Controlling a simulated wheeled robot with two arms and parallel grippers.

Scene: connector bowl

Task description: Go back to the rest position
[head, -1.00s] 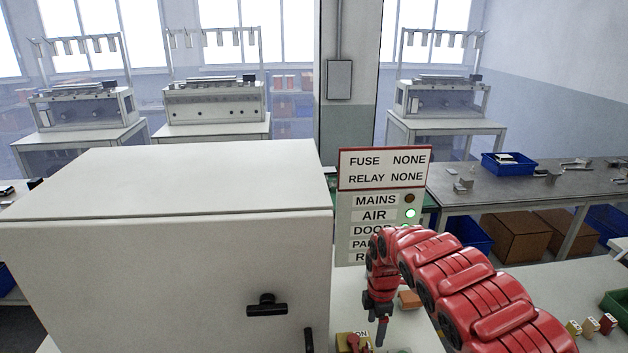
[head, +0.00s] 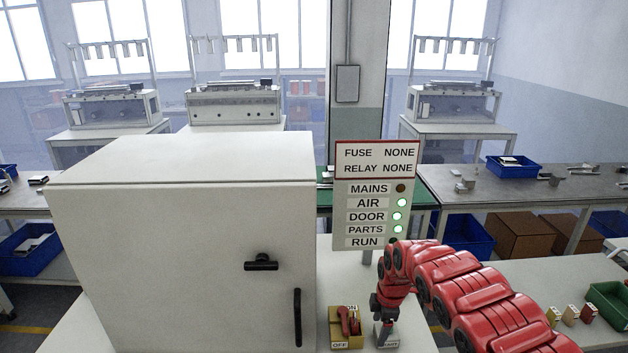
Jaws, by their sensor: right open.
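My right arm, red, comes in from the lower right. Its gripper (head: 381,324) points down at a small grey box with a label (head: 388,343), close to the bench front. Its fingers are small here and overlap the box, so I cannot tell whether they touch it. I see nothing held in them. Left of it stands a yellow box with a red switch lever (head: 344,325), marked ON and OFF. My left gripper is not in view.
A large white cabinet (head: 190,260) with black handles, its door shut, fills the left. A sign panel (head: 375,195) stands behind my right arm; AIR, DOOR and PARTS lamps are green, MAINS is dark. Small coloured blocks (head: 571,315) and a green bin (head: 608,302) lie at right.

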